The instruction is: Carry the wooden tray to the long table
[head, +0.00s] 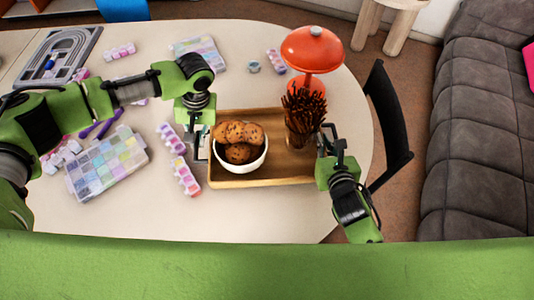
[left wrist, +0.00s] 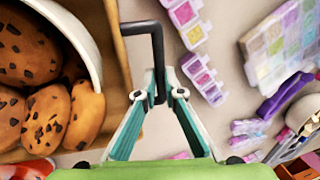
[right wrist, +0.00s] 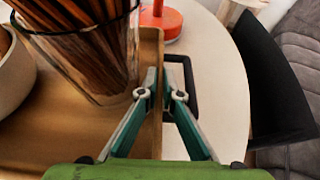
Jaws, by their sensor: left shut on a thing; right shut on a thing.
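The wooden tray (head: 285,170) is on or just above the pale table; I cannot tell which. It bears a white bowl (head: 241,169) of chocolate-chip cookies at its left and a glass of dark brown sticks (head: 303,112) at its right. My left gripper (head: 207,143) is shut on the tray's black left handle, which shows clearly in the left wrist view (left wrist: 158,50). My right gripper (head: 322,150) is shut on the black right handle (right wrist: 188,85) at the tray's right side. The right fingertips partly hide that handle.
The pale table (head: 275,218) holds bead boxes (head: 106,163), pink bead strips (head: 185,177), a small grey cup (head: 254,66) and a red lamp (head: 311,52) just behind the tray. A black chair (head: 388,115) stands at the right edge, with a grey sofa (head: 480,150) beyond.

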